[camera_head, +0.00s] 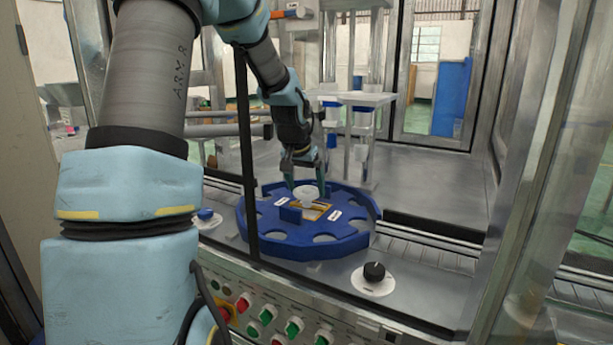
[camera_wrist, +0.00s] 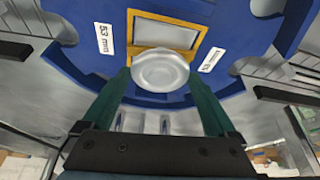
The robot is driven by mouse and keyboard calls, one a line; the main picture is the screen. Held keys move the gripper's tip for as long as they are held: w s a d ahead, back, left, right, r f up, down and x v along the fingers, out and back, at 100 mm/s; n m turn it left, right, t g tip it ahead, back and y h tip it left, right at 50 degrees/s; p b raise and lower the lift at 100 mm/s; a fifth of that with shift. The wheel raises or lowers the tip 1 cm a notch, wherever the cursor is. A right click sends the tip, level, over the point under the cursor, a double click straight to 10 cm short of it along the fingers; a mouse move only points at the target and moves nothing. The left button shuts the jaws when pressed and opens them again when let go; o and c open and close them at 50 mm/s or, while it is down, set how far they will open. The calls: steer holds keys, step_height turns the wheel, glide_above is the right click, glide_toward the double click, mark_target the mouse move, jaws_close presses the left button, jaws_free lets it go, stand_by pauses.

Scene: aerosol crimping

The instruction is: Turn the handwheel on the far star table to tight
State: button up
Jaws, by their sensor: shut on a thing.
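The blue star table (camera_head: 300,245), a round plate with scalloped pockets along its rim, sits on the metal deck of the machine. A pale round handwheel (camera_head: 305,193) stands at its middle. My gripper (camera_head: 308,185) reaches down over the table from behind, its green fingers on both sides of the handwheel. In the wrist view the handwheel (camera_wrist: 160,70) lies between the tips of my gripper (camera_wrist: 160,82), which are shut on it. A yellow-framed window (camera_wrist: 182,36) and a "53 mm" label (camera_wrist: 104,39) show on the blue table beside it.
A panel of red and green buttons (camera_head: 265,316) runs along the front. A dark upright post (camera_head: 247,150) and metal frame posts (camera_head: 545,170) stand near my arm.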

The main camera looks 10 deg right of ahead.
steer(key=shift+a+m+h+p, duration=0.1)
steer(key=shift+m+h+p, duration=0.2)
steer(key=shift+m+p, duration=0.4)
steer(key=shift+g, duration=0.3)
steer(key=o, duration=1)
steer(key=b+v, duration=0.2)
steer(key=v, duration=0.8)
steer(key=shift+s+r, duration=0.15)
steer(key=shift+r, duration=0.2)
